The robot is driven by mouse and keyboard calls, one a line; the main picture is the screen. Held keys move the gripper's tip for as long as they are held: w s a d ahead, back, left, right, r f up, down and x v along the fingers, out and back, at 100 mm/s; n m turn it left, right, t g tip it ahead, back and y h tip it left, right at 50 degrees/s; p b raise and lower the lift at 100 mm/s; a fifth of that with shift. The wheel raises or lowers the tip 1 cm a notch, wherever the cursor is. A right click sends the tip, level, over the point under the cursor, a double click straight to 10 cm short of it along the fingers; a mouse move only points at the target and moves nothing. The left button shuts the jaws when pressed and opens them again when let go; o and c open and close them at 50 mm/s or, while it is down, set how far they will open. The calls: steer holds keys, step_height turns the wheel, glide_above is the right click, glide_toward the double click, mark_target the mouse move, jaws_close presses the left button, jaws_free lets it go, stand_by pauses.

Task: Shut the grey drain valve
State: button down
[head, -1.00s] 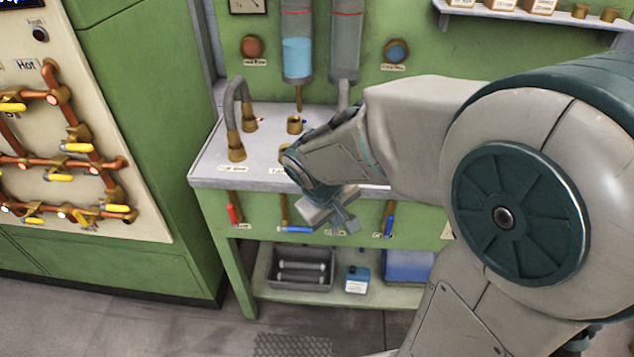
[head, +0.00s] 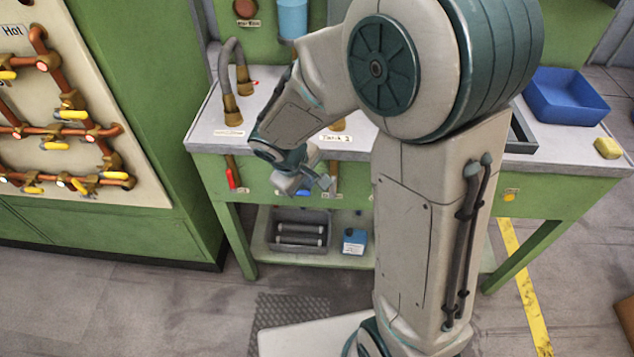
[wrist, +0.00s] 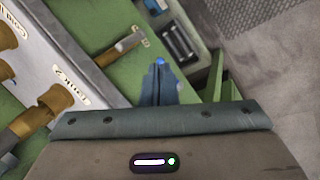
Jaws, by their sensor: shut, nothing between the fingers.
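The grey drain valve is on the green front of the bench. In the head view its brass pipe (head: 334,174) shows just right of my gripper (head: 312,184), and its handle is hard to make out. In the wrist view a pale grey handle (wrist: 130,43) extends from a brass fitting beside a small label, roughly in line with the pipe. It is apart from my gripper (wrist: 160,72), whose fingers are shut together and empty. A blue handle (head: 303,192) is partly hidden behind my gripper; a blue bit also shows at the fingertips in the wrist view.
A red-handled valve (head: 232,177) is further left on the bench front. The countertop (head: 210,118) carries hoses and brass fittings. Open floor lies in front.

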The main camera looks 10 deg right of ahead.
mark_target(333, 186)
steer(key=w+d+f, duration=0.5)
steer(key=f, duration=0.3)
steer(key=shift+d+f, duration=0.3)
steer(key=shift+d, duration=0.05)
steer(key=shift+a+p, duration=0.1)
steer(key=shift+p, duration=0.25)
